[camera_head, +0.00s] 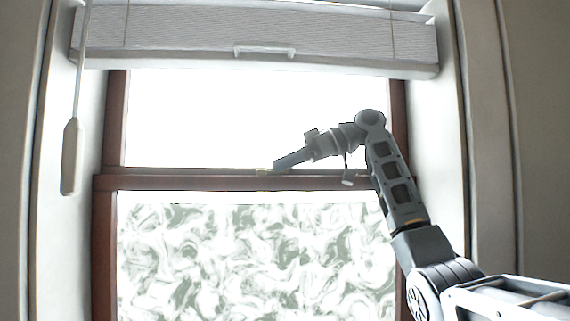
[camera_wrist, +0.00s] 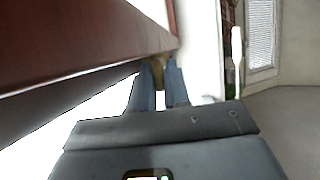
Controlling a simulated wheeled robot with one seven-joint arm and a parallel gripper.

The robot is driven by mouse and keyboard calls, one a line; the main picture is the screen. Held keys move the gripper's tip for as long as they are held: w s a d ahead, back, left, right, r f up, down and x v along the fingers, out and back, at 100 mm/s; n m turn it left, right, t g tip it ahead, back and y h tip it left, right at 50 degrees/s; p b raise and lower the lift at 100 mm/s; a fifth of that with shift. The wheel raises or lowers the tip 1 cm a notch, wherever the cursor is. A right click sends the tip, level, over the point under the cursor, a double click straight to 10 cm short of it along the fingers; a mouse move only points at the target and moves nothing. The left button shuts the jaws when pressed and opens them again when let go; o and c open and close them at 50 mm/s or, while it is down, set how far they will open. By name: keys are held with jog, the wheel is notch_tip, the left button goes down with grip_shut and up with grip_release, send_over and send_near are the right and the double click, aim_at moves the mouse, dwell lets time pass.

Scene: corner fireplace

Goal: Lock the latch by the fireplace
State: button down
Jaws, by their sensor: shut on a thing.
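The latch (camera_head: 262,171) is a small brass-yellow piece on the meeting rail of a brown-framed window. In the wrist view the latch (camera_wrist: 158,66) sits between my fingertips, against the brown wood. My gripper (camera_head: 277,166) reaches in from the right along the rail, its tip at the latch. In the wrist view my gripper (camera_wrist: 160,72) is shut on the latch, with a finger on each side of it. The fingers hide part of the latch, and I cannot tell its exact turn.
The brown window rail (camera_head: 200,182) runs below my gripper, with patterned glass (camera_head: 250,260) under it. A white blind (camera_head: 260,40) hangs above, and its wand (camera_head: 72,155) hangs at the left. The wrist view shows open floor (camera_wrist: 285,125) at the right. No fireplace shows.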

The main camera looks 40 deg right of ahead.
jog(key=c, duration=1.2)
grip_release()
jog(key=shift+b+v, duration=0.95)
jog(key=shift+v, duration=3)
jog(key=shift+a, duration=0.1)
